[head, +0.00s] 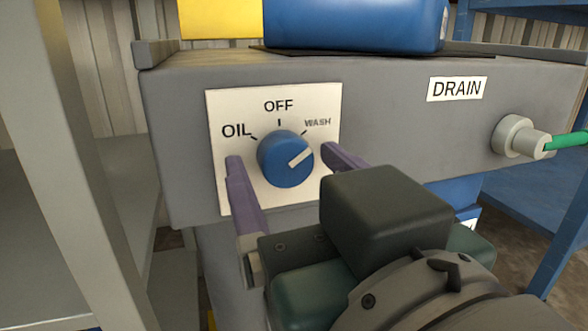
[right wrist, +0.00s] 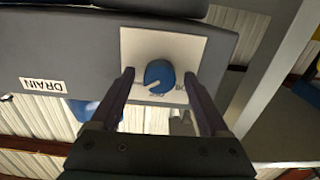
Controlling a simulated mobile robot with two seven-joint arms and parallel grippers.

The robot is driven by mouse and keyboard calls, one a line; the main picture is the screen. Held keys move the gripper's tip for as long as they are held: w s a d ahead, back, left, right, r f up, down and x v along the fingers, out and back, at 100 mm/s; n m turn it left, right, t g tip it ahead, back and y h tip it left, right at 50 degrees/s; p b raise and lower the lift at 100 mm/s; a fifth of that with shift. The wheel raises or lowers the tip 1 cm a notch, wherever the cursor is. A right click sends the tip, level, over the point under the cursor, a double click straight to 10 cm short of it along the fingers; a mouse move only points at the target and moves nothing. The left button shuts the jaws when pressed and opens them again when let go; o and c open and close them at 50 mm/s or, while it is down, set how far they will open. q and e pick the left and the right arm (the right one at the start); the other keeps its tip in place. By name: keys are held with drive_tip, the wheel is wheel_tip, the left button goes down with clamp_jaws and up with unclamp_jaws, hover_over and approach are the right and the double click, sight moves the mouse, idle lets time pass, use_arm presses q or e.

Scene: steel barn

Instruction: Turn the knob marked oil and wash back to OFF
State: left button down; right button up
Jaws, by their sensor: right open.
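The blue round knob (head: 286,160) sits on a white plate (head: 225,108) on the front of a grey metal box. The plate reads OIL at left, OFF at top and WASH at right. The knob's white pointer line aims to the upper right, on the WASH side. My right gripper (head: 283,156) is open, with one purple finger on each side of the knob and visible gaps between. In the right wrist view the knob (right wrist: 158,77) shows between the open fingers (right wrist: 159,74). My left gripper is not in view.
A DRAIN label (head: 457,88) and a round fitting (head: 519,137) with a green piece (head: 569,141) are on the box's right side. A blue container (head: 352,22) and a yellow one (head: 221,17) stand on top. A grey post (head: 62,150) rises at left.

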drive_tip(key=shift+c, duration=0.3)
clamp_jaws()
idle(0.4)
